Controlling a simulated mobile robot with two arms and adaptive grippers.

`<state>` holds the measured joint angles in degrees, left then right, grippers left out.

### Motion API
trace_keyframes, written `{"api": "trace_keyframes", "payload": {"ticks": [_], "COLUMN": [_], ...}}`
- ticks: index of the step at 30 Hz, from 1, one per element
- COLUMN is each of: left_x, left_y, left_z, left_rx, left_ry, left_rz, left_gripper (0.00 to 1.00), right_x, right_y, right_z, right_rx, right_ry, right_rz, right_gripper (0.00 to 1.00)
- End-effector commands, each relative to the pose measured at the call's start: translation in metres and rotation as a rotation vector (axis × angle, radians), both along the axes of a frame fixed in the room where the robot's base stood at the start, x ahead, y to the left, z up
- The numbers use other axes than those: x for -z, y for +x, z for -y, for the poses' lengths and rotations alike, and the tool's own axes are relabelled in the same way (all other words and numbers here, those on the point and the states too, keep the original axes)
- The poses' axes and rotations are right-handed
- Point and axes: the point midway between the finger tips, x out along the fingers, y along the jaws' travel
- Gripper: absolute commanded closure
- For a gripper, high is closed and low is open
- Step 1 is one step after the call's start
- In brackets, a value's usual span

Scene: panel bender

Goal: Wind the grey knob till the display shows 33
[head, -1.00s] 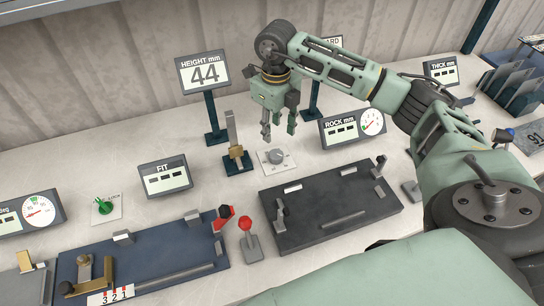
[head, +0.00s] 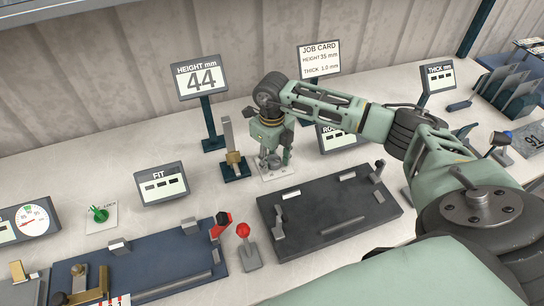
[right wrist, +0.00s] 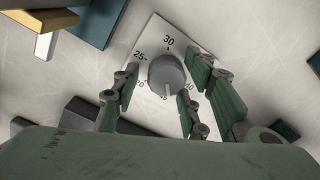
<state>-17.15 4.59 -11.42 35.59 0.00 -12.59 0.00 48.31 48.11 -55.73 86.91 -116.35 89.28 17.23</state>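The grey knob (right wrist: 167,75) sits on a white dial plate (right wrist: 148,42) marked with numbers such as 25 and 30. In the head view the knob (head: 274,161) is partly hidden by my right gripper (head: 272,158). The right gripper is open, its fingers to either side of the knob in the right wrist view (right wrist: 160,100), with gaps; I see no contact. The HEIGHT mm display (head: 202,78) reads 44. My left gripper is not in view.
A job card (head: 319,58) reads height 35 mm, thick 1.0 mm. A brass-and-steel gauge post (head: 231,150) stands just left of the knob. A dark fixture plate (head: 325,220) and a red-knobbed lever (head: 246,245) lie in front. The ROCK display is partly covered by my arm.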

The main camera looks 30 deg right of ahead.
Motion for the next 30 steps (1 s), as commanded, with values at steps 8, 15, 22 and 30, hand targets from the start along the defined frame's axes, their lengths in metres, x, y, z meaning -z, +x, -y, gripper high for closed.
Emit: {"api": "trace_keyframes", "payload": {"ticks": [8, 15, 22, 30], "left_x": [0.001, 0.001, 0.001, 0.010], "left_y": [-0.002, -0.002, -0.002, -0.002], "left_z": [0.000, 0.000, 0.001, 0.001], "left_rx": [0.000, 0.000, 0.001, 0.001], "left_ry": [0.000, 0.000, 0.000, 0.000], "left_rz": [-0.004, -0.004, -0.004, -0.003], "left_gripper": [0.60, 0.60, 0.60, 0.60], "right_x": [0.000, 0.000, 0.000, 0.002], "right_y": [0.000, 0.000, 0.000, -0.001], "right_z": [0.000, -0.001, -0.002, -0.003], "right_rx": [0.000, -0.001, -0.004, -0.067], "right_ry": [0.000, 0.001, 0.003, 0.005], "right_rz": [0.000, 0.000, -0.001, 0.001], "right_gripper": [0.67, 0.88, 1.00, 1.00]}}
